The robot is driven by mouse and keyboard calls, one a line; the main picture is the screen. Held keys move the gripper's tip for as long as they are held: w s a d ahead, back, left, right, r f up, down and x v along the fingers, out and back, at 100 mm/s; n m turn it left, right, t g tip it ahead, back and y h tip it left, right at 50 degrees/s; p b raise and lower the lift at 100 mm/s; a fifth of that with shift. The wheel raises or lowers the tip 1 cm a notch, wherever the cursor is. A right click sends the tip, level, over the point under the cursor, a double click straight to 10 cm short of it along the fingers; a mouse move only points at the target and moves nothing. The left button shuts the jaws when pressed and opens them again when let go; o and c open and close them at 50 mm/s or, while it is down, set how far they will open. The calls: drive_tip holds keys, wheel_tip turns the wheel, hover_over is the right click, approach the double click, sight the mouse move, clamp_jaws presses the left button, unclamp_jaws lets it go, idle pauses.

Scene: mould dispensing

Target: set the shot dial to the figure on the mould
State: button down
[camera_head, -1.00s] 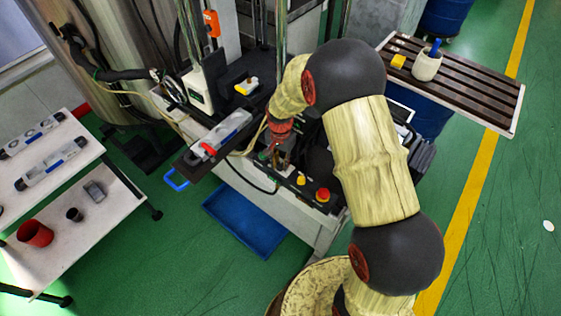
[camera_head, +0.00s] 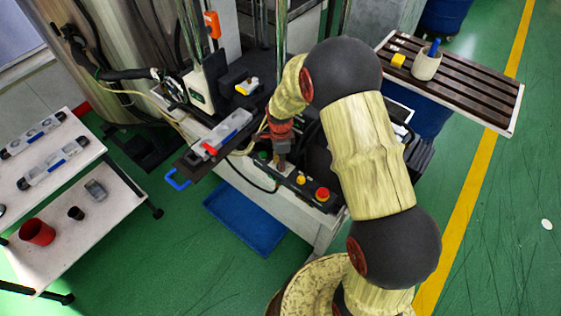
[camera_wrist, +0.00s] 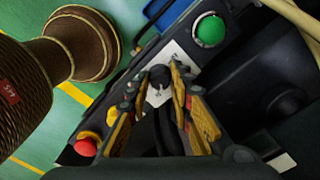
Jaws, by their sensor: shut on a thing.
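The shot dial (camera_wrist: 158,84) is a dark round knob on a pale plate in the wrist view, and my gripper's two yellow-padded fingers (camera_wrist: 158,92) are closed around it. In the head view my gripper (camera_head: 281,163) points down at the control panel, and its body hides the dial there. A mould (camera_head: 228,130), a pale clear block with a red part, lies on the dark shelf left of the panel. Any figure on it is too small to read.
A green button (camera_wrist: 210,30) is beside the dial. A yellow button (camera_head: 301,180) and a red button (camera_head: 322,194) lie on its other side. More moulds (camera_head: 54,166) rest on the white rack at left. A blue tray (camera_head: 245,220) lies on the floor.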

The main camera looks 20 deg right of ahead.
drive_tip(key=shift+w+m, duration=0.1)
drive_tip(key=shift+m, duration=1.6)
drive_tip(key=c, duration=1.8)
unclamp_jaws()
wheel_tip(320, 180, up, 12)
